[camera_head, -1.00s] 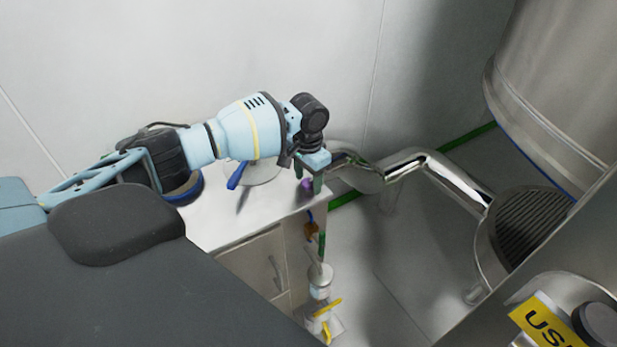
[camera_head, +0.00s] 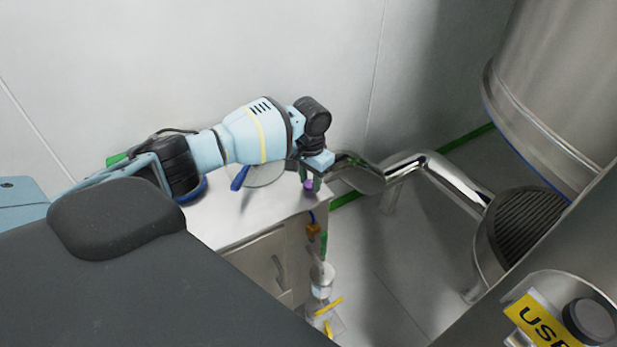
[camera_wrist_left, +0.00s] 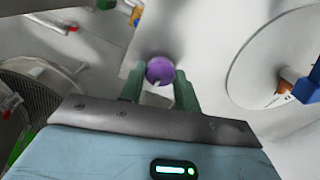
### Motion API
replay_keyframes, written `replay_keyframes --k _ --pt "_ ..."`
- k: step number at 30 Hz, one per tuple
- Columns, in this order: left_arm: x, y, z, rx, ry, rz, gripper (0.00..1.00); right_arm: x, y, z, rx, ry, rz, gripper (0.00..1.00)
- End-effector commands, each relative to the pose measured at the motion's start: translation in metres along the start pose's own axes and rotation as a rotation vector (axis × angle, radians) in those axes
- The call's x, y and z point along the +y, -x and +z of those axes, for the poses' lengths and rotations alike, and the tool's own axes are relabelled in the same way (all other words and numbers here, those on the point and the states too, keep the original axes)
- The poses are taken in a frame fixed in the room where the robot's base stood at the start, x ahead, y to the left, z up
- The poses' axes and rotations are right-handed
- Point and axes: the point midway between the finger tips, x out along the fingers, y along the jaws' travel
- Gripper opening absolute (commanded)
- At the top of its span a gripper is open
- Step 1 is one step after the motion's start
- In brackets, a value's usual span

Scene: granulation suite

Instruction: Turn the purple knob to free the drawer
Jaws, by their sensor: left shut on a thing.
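The purple knob (camera_head: 308,186) is at the right end of the steel cabinet top, partly hidden under my left gripper (camera_head: 312,180) in the head view. In the left wrist view the round purple knob (camera_wrist_left: 160,70) sits between the two green fingers of my left gripper (camera_wrist_left: 160,80), which is shut on it. A small pale mark shows at its lower edge. The cabinet front with a bar handle (camera_head: 279,268) shows below the top; I cannot tell which panel is the drawer. My right gripper is in neither view.
A bent steel pipe (camera_head: 440,170) and a large steel vessel (camera_head: 560,80) stand to the right. Yellow-handled fittings (camera_head: 328,306) are below the cabinet's right side.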

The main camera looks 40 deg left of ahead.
Motion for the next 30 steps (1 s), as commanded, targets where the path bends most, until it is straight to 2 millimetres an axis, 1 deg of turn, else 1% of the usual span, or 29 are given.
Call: replay_keyframes --k 1,3,15,21,30 --pt "0.002 0.005 0.0 0.003 0.033 0.003 0.1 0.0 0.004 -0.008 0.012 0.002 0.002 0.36" --pt "0.001 0.006 0.0 0.004 0.089 0.002 0.1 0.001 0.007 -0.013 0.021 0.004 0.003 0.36" --pt "0.002 0.005 -0.001 0.003 0.464 0.004 0.1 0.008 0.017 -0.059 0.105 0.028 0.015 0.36" --pt "0.002 0.004 0.0 0.002 0.654 0.005 0.1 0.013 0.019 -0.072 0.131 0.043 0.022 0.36" --pt "0.0 0.001 0.0 0.0 0.939 0.003 0.1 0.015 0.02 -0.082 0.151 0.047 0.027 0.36"
